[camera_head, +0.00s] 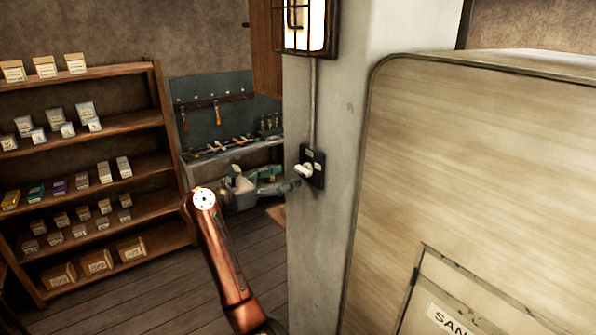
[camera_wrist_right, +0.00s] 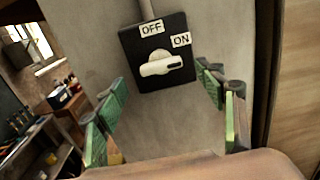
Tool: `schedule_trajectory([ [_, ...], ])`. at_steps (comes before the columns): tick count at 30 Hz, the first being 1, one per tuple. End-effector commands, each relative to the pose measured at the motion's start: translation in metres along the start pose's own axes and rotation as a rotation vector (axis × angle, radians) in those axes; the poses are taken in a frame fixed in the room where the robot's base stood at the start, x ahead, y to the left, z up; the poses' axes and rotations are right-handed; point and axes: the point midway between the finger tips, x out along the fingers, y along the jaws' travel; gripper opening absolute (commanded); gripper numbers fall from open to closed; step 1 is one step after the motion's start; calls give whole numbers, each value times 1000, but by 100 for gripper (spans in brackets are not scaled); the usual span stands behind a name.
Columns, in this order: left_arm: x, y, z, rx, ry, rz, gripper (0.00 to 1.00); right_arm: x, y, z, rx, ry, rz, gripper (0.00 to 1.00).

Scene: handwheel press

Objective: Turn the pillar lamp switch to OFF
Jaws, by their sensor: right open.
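The lamp switch (camera_head: 318,168) is a dark plate with a pale knob on the face of the grey pillar. In the right wrist view the switch plate (camera_wrist_right: 133,45) carries an OFF label at its top and an ON label at its upper right. The white knob (camera_wrist_right: 160,65) lies roughly sideways, its dark-marked end to the right on the ON label's side. My right gripper (camera_head: 283,180) is open and empty, just in front of the switch. In the wrist view its green-padded fingers (camera_wrist_right: 163,92) stand apart to either side below the knob, not touching it. My left gripper is out of view.
The lit caged lamp (camera_head: 306,27) hangs on the pillar (camera_head: 325,250) above the switch, joined by a conduit. A large pale wooden cabinet (camera_head: 470,150) stands close on the right. A shelf (camera_head: 85,165) with boxes and a tool bench (camera_head: 225,150) are behind at left.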

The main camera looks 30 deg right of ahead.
Motion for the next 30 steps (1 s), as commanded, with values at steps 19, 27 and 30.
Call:
schedule_trajectory([
  [19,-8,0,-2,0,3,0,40,53,-1,1,-1,-3,-1,64],
  [27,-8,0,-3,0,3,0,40,52,-1,1,-2,-3,-1,49],
  [30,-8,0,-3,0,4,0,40,52,-1,1,-2,-3,-1,42],
])
